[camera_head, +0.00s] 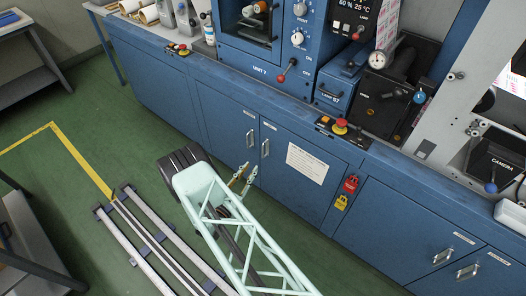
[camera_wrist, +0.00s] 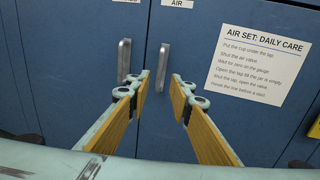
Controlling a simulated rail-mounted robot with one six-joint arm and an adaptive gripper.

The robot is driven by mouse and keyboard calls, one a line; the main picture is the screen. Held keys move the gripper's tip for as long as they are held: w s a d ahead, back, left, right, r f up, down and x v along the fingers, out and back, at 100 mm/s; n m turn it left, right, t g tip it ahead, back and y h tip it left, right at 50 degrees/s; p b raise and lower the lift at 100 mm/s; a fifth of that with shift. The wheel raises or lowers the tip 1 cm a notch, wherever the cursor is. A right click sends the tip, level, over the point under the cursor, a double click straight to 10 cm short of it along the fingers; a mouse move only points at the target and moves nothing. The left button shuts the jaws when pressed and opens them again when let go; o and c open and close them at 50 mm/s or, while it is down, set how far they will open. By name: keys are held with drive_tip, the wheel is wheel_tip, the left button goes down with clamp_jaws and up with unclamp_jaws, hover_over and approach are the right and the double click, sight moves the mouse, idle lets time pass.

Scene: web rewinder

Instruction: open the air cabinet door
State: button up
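The air cabinet door (camera_head: 295,180) is a blue panel with a white notice; it looks closed. In the wrist view, the door (camera_wrist: 205,80) carries a label reading AIR at the top. Its upright metal handle (camera_wrist: 163,67) is near its left edge and also shows in the head view (camera_head: 265,148). My gripper (camera_wrist: 160,84) is open and empty, its two yellow-padded fingers either side of the lower end of this handle in the picture. I cannot tell how far off the handle is. My gripper (camera_head: 243,178) shows in front of the cabinet.
A neighbouring door's handle (camera_wrist: 124,60) is close on the left, beside my left finger. A red lock tag (camera_head: 351,184) and yellow tag (camera_head: 341,202) hang right of the air door. A red emergency button (camera_head: 340,126) is above.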

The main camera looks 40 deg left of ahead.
sight(263, 151)
drive_tip(key=shift+w+a+b, duration=0.25)
drive_tip(key=shift+w+a, duration=0.15)
drive_tip(key=shift+w, duration=1.8)
drive_tip(key=shift+w+a+b, duration=0.2)
drive_tip(key=shift+w+a, duration=0.25)
drive_tip(key=shift+w, duration=1.75)
drive_tip(key=shift+w+a+b, duration=0.25)
drive_tip(key=shift+w+a, duration=0.15)
drive_tip(key=shift+w, duration=1.8)
clamp_jaws()
